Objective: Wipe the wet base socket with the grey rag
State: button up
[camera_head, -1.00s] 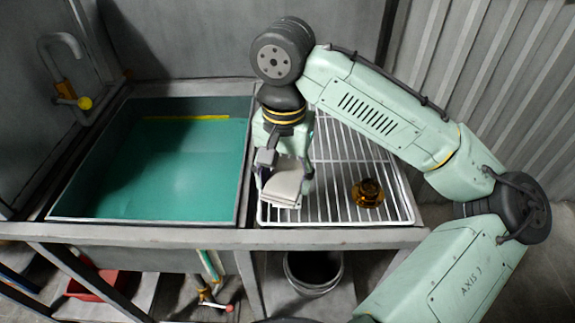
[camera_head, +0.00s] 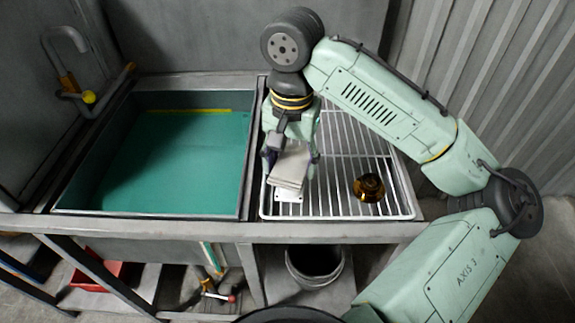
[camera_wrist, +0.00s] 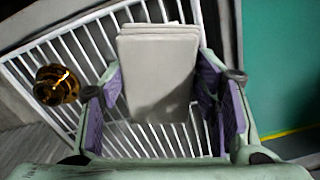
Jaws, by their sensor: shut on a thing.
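The grey rag (camera_head: 290,166) is a folded pale pad held in my gripper (camera_head: 291,157) over the left part of the wire rack. In the wrist view the rag (camera_wrist: 158,75) fills the space between the purple-padded fingers of my gripper (camera_wrist: 162,98). A small white piece (camera_head: 288,196) with dark spots shows just below the rag's front edge. I cannot tell whether it is the base socket, or whether the rag touches it. An amber, shiny round part (camera_head: 368,188) stands on the rack to the right, apart from the gripper; it also shows in the wrist view (camera_wrist: 56,85).
The white wire rack (camera_head: 340,216) has free room around the amber part. A sink with a green bottom (camera_head: 185,165) lies to the left, with a yellow-knobbed tap (camera_head: 88,97). A bucket (camera_head: 315,268) and a red tray (camera_head: 95,274) sit below.

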jog(key=shift+w+d, duration=0.15)
jog(key=shift+w, duration=0.4)
jog(key=shift+r+p, duration=0.35)
jog(key=shift+r, duration=2.65)
